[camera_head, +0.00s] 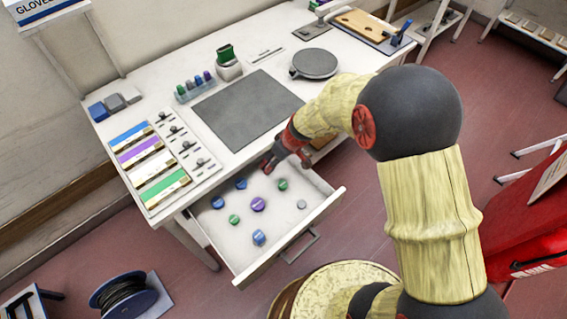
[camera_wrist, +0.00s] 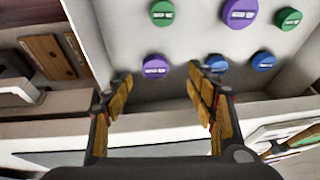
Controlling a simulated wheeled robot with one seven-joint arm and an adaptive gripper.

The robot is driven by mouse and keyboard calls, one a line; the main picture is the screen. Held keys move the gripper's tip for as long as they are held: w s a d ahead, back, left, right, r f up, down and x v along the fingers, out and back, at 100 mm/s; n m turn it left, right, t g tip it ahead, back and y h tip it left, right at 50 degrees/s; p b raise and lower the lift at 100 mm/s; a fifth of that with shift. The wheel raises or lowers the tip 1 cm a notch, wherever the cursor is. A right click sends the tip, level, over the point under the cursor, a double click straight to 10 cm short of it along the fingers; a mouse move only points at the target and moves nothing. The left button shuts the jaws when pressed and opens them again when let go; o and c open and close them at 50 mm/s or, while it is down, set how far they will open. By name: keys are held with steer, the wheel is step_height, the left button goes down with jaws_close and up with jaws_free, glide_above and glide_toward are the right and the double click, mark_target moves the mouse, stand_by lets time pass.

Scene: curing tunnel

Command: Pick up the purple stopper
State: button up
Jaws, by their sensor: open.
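Two purple stoppers show in the wrist view. A smaller one (camera_wrist: 155,66) appears between and just beyond my fingertips, near the drawer's back wall. A larger one (camera_wrist: 239,12) sits at the top edge; it also shows in the head view, mid-drawer (camera_head: 258,204). The smaller one cannot be made out in the head view, where my gripper seems to cover its place. My gripper (camera_wrist: 162,76) is open and empty, fingers apart on either side of the smaller purple stopper in the picture. In the head view it hangs over the back of the drawer (camera_head: 270,162).
The open white drawer (camera_head: 325,208) holds several other stoppers. A blue one (camera_wrist: 215,63) appears close by my right finger. Green ones (camera_wrist: 162,12) (camera_wrist: 288,18) lie farther forward. The tabletop edge overhangs the drawer's back. A rack of tubes (camera_head: 195,87) stands on the table.

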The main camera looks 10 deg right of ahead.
mark_target(269, 164)
steer(key=shift+n+t, duration=0.3)
steer(key=shift+n, duration=0.5)
steer(key=b+x, duration=0.1)
steer(key=x, duration=0.3)
steer(key=w+b+x, duration=0.1)
steer(key=x, duration=0.3)
steer(key=shift+r+b, duration=0.25)
steer(key=shift+b, duration=0.05)
steer(key=shift+r, duration=0.1)
steer(key=c, duration=0.3)
steer(key=c, duration=0.9)
